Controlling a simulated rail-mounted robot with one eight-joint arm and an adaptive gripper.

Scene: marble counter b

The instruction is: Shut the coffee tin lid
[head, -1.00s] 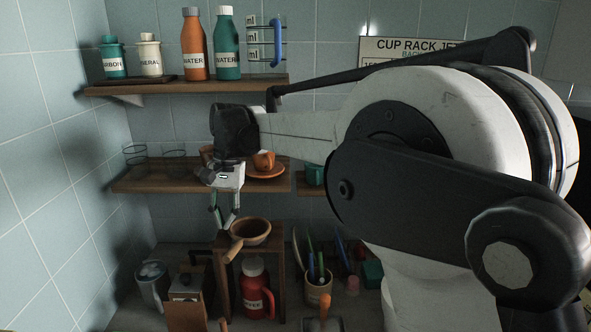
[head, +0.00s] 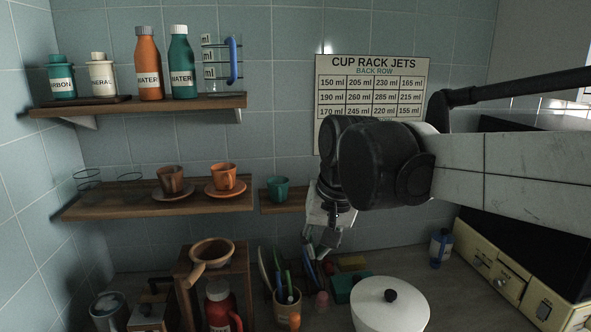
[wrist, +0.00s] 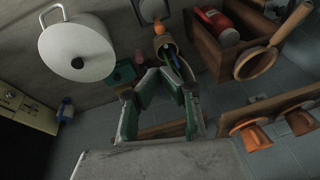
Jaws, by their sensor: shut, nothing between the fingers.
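A grey canister (head: 108,311) stands at the lower left of the head view, cut by the frame edge. It may be the coffee tin; I cannot read a label or tell how its lid sits. A red flask (head: 218,306) with a handle and a partly hidden label stands under a wooden stand; it also shows in the wrist view (wrist: 222,27). My gripper (head: 314,262) is above the counter near the pen cup, well right of the canister and apart from it. In the wrist view its fingers (wrist: 162,76) converge, shut and empty.
A wooden stand (head: 240,268) carries a handled wooden bowl (head: 212,251). A pen cup (head: 287,304) and white lidded pot (head: 390,306) stand on the counter. Shelves with cups (head: 223,176) and bottles (head: 150,65) line the wall. A cream machine (head: 510,275) is at right.

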